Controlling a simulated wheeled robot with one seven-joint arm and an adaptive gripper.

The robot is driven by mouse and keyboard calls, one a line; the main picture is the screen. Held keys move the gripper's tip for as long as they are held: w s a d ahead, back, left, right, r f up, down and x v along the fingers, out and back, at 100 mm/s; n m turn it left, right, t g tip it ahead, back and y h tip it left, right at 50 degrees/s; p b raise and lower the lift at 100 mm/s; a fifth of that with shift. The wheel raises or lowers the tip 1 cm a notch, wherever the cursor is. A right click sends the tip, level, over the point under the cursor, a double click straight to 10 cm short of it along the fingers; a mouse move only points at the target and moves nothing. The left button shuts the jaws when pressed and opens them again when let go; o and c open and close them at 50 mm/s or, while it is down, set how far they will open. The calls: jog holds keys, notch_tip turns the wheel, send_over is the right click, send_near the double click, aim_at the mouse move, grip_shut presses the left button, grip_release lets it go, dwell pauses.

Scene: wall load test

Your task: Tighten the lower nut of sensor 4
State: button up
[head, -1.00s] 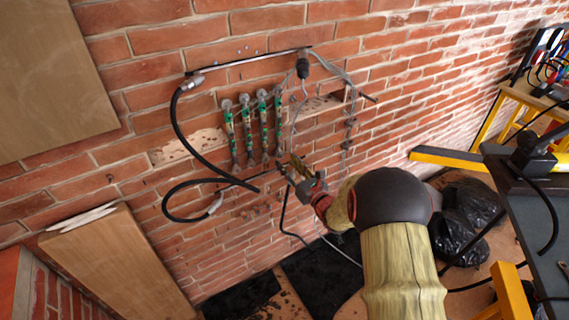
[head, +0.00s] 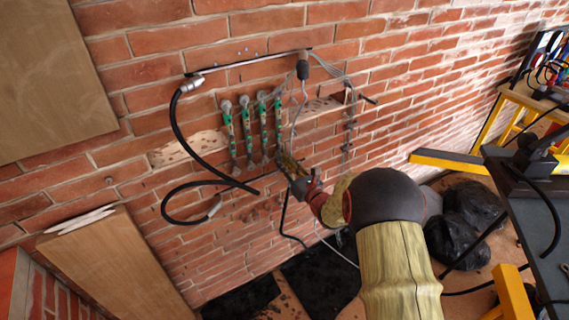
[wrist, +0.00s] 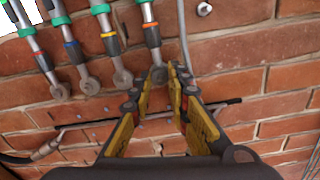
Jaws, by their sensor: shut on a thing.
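Several slim sensors with green bands hang side by side on the brick wall. The rightmost, which I take as sensor 4 (head: 278,125), also shows in the wrist view (wrist: 151,30). Its lower nut (wrist: 159,73) is a round grey end piece between my fingertips in the wrist view. My gripper (wrist: 165,76) has its yellow fingers closed in on this nut from both sides. In the head view my gripper (head: 286,164) is at the lower end of the sensor, and its fingers partly hide that end.
The neighbouring sensors (head: 247,130) are close on the left. A thick black cable (head: 182,135) loops left of them. Thin grey cables (head: 298,110) hang on the right. Yellow-legged tables (head: 460,163) stand further right.

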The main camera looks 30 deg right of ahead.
grip_shut()
jog(key=shift+m, duration=0.3)
jog(key=n+p, duration=0.5)
jog(key=n, duration=0.6)
jog(key=n+p, duration=0.4)
jog(key=n, duration=0.7)
jog(key=shift+f+n+p, duration=0.2)
jog(key=shift+n+p, duration=0.15)
jog(key=shift+n, duration=0.05)
dwell(2.2)
jog(key=shift+s, duration=0.1)
